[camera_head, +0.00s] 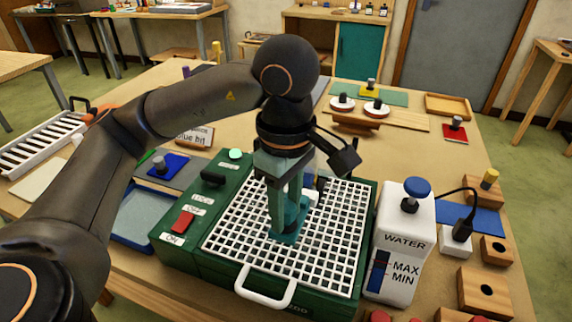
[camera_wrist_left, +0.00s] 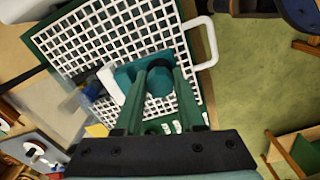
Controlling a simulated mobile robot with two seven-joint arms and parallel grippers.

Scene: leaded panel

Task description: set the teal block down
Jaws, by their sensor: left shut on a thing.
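The teal block (camera_head: 287,236) is at the middle of the white grid (camera_head: 335,265) on top of the green machine. It has a flat base and a round upright part, which shows between the fingers in the left wrist view (camera_wrist_left: 160,82). My left gripper (camera_head: 287,203) points down and is shut on the block's upright part. The base is at or just above the grid; I cannot tell if it touches. The fingers hide part of the block. My right gripper is in neither view.
A small white piece (camera_head: 312,197) is on the grid behind the block. The white water bottle (camera_head: 397,255) stands right of the machine, and a blue tray (camera_head: 140,225) lies left. Much of the grid's front is bare.

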